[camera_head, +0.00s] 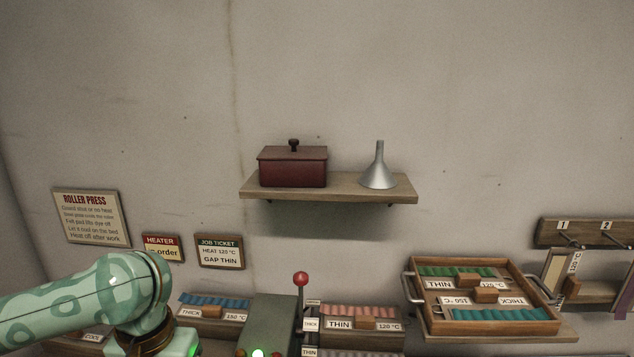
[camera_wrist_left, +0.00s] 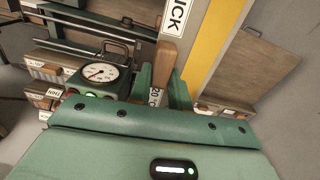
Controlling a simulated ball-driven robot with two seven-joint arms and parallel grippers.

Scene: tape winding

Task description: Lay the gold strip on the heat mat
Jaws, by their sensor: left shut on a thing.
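In the left wrist view the gold strip (camera_wrist_left: 215,42) runs along a pale backing with a label ending in "ICK" and a wooden grip block (camera_wrist_left: 166,61). My left gripper (camera_wrist_left: 162,84) is shut on that block, one green finger on each side. A second label, partly hidden, reads "20 °C". In the head view only my left arm shows at the lower left; its fingers are below the picture edge. I cannot make out the heat mat for certain. A brown board (camera_wrist_left: 262,75) lies beyond the strip at the right. My right gripper is not in view.
A round gauge (camera_wrist_left: 100,73) sits on a green machine left of my fingers. The head view shows a red-knobbed lever (camera_head: 300,281), blue strips (camera_head: 215,300), pink strips (camera_head: 358,311), a wooden tray (camera_head: 527,322) and a wall shelf (camera_head: 335,191) holding a red box and funnel.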

